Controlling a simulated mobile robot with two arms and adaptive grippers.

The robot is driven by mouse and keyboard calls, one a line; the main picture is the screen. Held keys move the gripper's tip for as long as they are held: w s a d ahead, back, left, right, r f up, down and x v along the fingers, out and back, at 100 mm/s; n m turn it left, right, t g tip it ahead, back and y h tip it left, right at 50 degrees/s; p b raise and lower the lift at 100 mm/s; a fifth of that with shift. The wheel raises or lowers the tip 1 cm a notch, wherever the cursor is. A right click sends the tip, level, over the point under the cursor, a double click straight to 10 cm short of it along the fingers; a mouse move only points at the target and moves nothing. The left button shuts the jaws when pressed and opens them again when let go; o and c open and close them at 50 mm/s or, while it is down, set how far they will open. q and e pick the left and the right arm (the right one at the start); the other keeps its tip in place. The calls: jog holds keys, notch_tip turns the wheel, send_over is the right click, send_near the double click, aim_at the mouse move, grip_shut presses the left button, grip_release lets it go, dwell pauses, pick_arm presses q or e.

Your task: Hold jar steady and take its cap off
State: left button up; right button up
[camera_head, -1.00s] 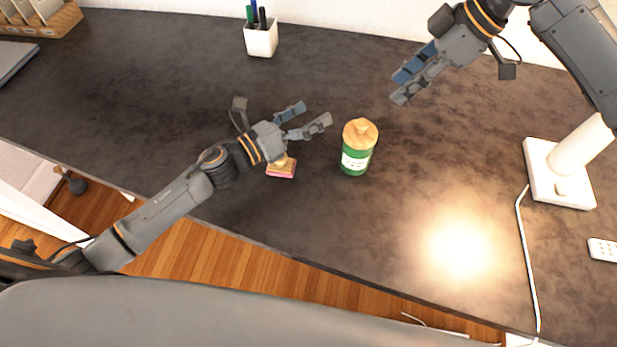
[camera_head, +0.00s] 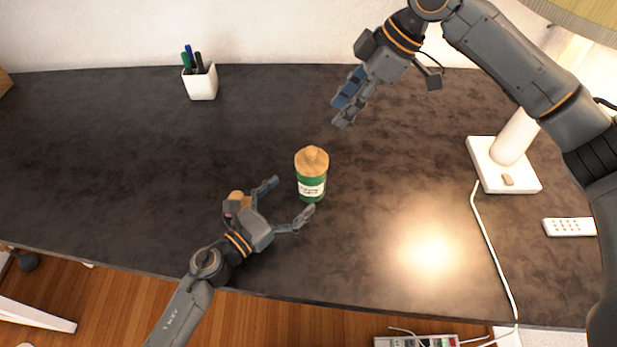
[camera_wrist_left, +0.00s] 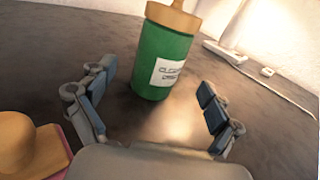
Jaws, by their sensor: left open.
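The green jar (camera_head: 311,178) stands upright on the dark desk, with a white label and a tan, knobbed cap (camera_head: 312,159) on top. My left gripper (camera_head: 291,198) is open at the jar's lower left, its fingers spread toward the jar and low to the desk. In the left wrist view the jar (camera_wrist_left: 155,58) stands ahead, beyond the two fingertips, with a gap of desk between; the cap (camera_wrist_left: 174,18) is cut by the top edge. My right gripper (camera_head: 340,111) is open and empty, behind and right of the jar, apart from the cap.
A small tan-and-pink object (camera_head: 238,198) lies beside my left gripper, partly hidden; it also shows in the left wrist view (camera_wrist_left: 28,145). A white pen cup (camera_head: 201,83) stands back left.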

pick_arm(q)
jog(key=x, duration=0.7)
jog(key=shift+w+d, duration=0.1)
jog(key=shift+w, duration=0.05)
jog(key=shift+c, duration=0.2)
jog(key=c, duration=1.4)
pick_arm(e)
jog(key=o, duration=0.3)
jog(key=m+t+h, duration=0.1)
jog(key=m+h, duration=0.4)
jog(key=m, duration=0.4)
send_near(312, 149)
jog(key=f, duration=0.3)
jog(key=shift+s+f+m, duration=0.1)
jog(key=shift+s+m, duration=0.1)
jog(key=shift+m, duration=0.1)
jog(key=shift+w+a+f, duration=0.1)
jog(key=shift+w+f, duration=0.05)
jog(key=shift+f, duration=0.75)
jog(key=shift+w+a+f, duration=0.1)
jog(key=shift+w+f, duration=0.05)
jog(key=shift+f, duration=0.75)
jog(key=shift+w+a+f, duration=0.1)
jog(key=shift+w+f, duration=0.1)
jog(key=shift+f, duration=0.65)
